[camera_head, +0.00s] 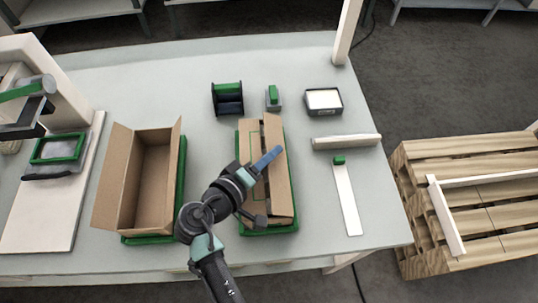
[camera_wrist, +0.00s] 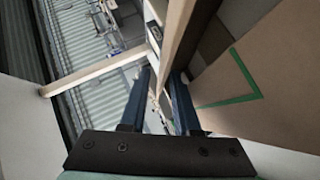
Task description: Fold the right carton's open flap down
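The right carton (camera_head: 251,143) is brown cardboard and stands in a green-edged tray. Its left top panel lies nearly flat, with a green line on it. Its right flap (camera_head: 279,185) stands raised and tilted along the right side. My gripper (camera_head: 270,158) is over the carton's middle, beside this flap, and my wrist covers the carton's lower left. In the wrist view, the two blue fingers of my gripper (camera_wrist: 160,82) are apart. A cardboard edge (camera_wrist: 172,50) shows between their tips; I cannot tell whether either finger touches it. A green-marked panel (camera_wrist: 228,95) lies at the right.
An open, empty carton (camera_head: 155,180) stands to the left with its flaps up. A black dispenser (camera_head: 228,100), a small green-topped item (camera_head: 273,98) and a label box (camera_head: 323,101) sit behind. A roll (camera_head: 346,142) and a white strip (camera_head: 347,200) lie right.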

